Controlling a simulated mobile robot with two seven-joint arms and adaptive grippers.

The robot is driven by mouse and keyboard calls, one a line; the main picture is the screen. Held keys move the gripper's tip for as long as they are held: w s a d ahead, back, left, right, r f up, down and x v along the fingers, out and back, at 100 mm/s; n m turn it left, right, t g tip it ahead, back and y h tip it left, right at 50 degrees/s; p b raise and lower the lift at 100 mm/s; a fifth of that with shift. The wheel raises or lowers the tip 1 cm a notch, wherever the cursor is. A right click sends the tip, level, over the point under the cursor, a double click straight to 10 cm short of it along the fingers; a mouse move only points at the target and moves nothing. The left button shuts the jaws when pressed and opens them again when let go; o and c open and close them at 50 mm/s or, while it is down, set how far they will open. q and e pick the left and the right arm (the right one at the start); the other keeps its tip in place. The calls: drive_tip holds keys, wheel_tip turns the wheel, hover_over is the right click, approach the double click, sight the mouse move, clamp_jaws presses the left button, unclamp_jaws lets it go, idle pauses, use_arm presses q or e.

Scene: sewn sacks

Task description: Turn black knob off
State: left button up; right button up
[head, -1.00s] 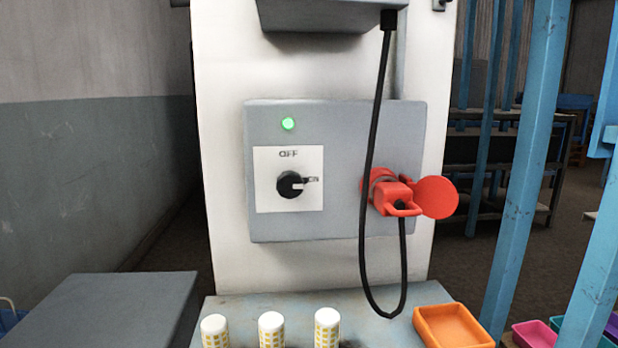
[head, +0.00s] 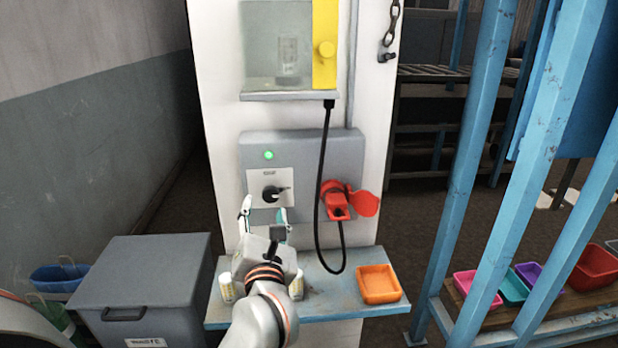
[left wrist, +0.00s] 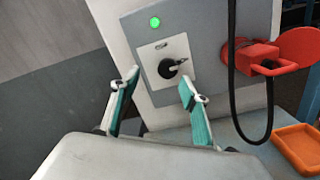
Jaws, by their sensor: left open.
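The black knob (head: 271,194) sits on a white plate (head: 284,177) of the grey switch box (head: 342,150) on the white column. Its pointer points right, away from the OFF label at the top of the plate. A green light (head: 268,155) glows above it. The knob also shows in the left wrist view (left wrist: 168,68). My left gripper (head: 264,212) is open and empty, just below and in front of the knob, its fingers spread and not touching it. In the left wrist view the fingers (left wrist: 158,92) point up toward the plate. My right gripper is not in view.
A red plug (head: 338,204) with a black cable (head: 318,200) hangs right of the knob. A blue shelf (head: 335,305) below carries white-yellow cylinders (head: 227,287) and an orange tray (head: 378,284). A grey bin (head: 140,283) stands left. Blue posts (head: 478,140) rise at right.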

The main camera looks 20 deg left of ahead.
sight(270, 196)
use_arm(q)
drive_tip(key=shift+h, duration=0.3)
drive_tip(key=x, duration=0.5)
drive_tip(key=d+p+x, duration=0.1)
drive_tip(key=x, duration=0.2)
drive_tip(key=shift+w+a+f, duration=0.1)
drive_tip(key=shift+w+f, duration=0.2)
drive_tip(key=shift+f, duration=0.1)
drive_tip(key=c, duration=1.1)
